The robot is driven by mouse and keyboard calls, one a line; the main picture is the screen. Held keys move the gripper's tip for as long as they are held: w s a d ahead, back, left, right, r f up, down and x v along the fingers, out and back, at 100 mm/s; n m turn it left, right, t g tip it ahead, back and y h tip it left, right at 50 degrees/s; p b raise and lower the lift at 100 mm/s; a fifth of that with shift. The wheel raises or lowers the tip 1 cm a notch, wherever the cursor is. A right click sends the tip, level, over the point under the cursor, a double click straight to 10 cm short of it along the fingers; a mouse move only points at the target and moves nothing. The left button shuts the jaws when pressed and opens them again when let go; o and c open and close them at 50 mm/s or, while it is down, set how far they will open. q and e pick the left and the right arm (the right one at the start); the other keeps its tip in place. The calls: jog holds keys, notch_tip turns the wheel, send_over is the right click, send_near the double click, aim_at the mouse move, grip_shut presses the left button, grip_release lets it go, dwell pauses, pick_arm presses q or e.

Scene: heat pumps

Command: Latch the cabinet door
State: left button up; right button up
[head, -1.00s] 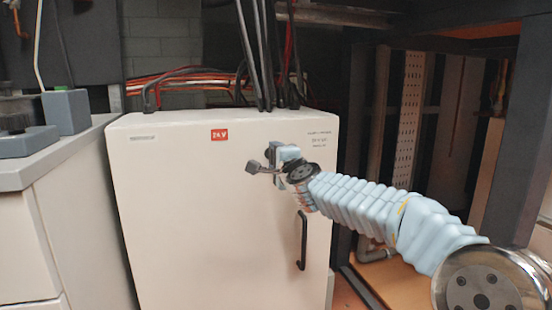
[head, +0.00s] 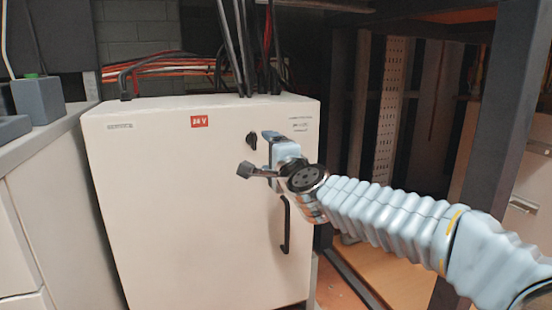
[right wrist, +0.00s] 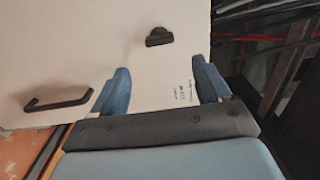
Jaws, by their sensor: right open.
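The cream cabinet door (head: 180,210) looks closed, with a red 24 V label near its top. A small black latch knob (head: 252,141) sits at the upper right of the door and looks upright in the head view. A black bar handle (head: 286,228) is below it. My right gripper (head: 275,142) is open and empty, just right of the knob. In the right wrist view my right gripper (right wrist: 162,84) has its blue fingers spread, with the latch knob (right wrist: 160,37) beyond the gap, apart from both fingers. My left gripper is out of view.
Black cables (head: 243,60) rise from the cabinet's top. A grey-topped counter (head: 50,130) stands at the left. A dark frame post (head: 495,120) and open shelving stand at the right, behind my right arm.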

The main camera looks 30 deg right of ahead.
jog(key=v, duration=0.4)
jog(key=shift+s, duration=0.15)
jog(key=w+a+f+n+g+y, duration=0.2)
jog(key=w+a+f+n, duration=0.15)
jog(key=f, duration=0.75)
jog(key=w+a+f+n+g+y, duration=0.15)
jog(key=w+f, duration=0.25)
jog(key=f, duration=0.7)
jog(key=s+a+f+n+g+y, duration=0.1)
jog(key=s+a+f+n+g, duration=0.2)
jog(key=f, duration=0.7)
jog(key=a+f+n+g+y, duration=0.1)
jog(key=a+f+n+g, duration=0.2)
jog(key=f, duration=0.7)
jog(key=s+a+f+n+g+y, duration=0.1)
jog(key=s+a+f+n+g, duration=0.4)
jog(key=s+f, duration=0.6)
jog(key=s+a+f+n+g+y, duration=0.25)
jog(key=s+a+f, duration=0.45)
jog(key=s+f, duration=0.45)
notch_tip(320, 180, up, 16)
jog(key=p, duration=1.6)
jog(key=shift+w+a+r+p, duration=0.25)
jog(key=shift+w+a+p, duration=0.05)
jog(key=shift+w+p, duration=0.1)
